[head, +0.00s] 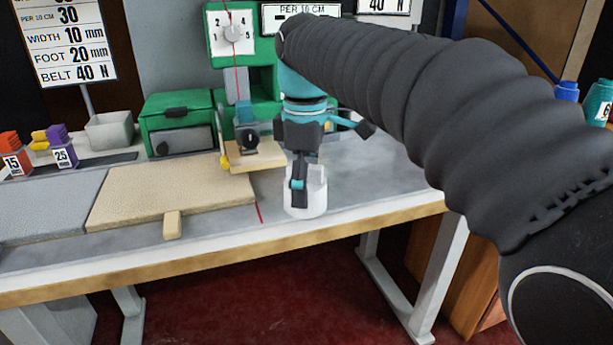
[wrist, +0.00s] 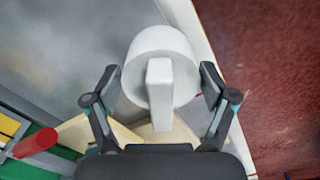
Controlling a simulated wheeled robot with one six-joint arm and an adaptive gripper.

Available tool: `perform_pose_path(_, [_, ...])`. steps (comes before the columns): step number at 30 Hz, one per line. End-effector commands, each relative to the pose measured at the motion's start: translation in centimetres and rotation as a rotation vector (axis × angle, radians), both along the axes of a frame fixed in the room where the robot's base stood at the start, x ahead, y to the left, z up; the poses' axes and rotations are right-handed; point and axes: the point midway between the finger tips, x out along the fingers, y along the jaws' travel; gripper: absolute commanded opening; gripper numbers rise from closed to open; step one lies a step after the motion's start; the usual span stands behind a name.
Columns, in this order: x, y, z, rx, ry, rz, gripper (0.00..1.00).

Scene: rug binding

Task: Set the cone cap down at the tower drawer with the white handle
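A white round piece with an upright block-like grip, apparently the cone cap (head: 306,205), stands on the grey table near its front edge. It also shows in the wrist view (wrist: 160,80), with its grip pointing toward the camera. My gripper (head: 300,180) is directly above and around it, pointing down. In the wrist view my gripper's (wrist: 162,85) two fingers are spread on either side of the grip, with a gap on each side. No drawer with a white handle can be made out.
A beige mat (head: 150,195) lies on the table (head: 375,175) to the left. A green machine (head: 235,45) and green box (head: 180,125) stand behind. A brown wooden cabinet (head: 485,315) is at the right, partly behind my arm. Red floor (head: 240,300) is clear in front.

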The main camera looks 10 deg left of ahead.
Motion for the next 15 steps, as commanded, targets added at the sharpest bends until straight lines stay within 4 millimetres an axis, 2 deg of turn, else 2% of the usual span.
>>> perform_pose_path(1, [0.00,0.00,0.00,0.000,0.000,0.000,0.60])
perform_pose_path(3, [0.00,0.00,0.01,0.000,0.000,0.000,0.46])
perform_pose_path(7, [0.00,0.00,0.01,0.000,0.000,0.000,0.46])
perform_pose_path(8, [0.00,0.00,0.01,0.000,0.000,0.000,0.41])
perform_pose_path(15, [0.01,0.00,0.23,0.000,0.000,0.000,0.41])
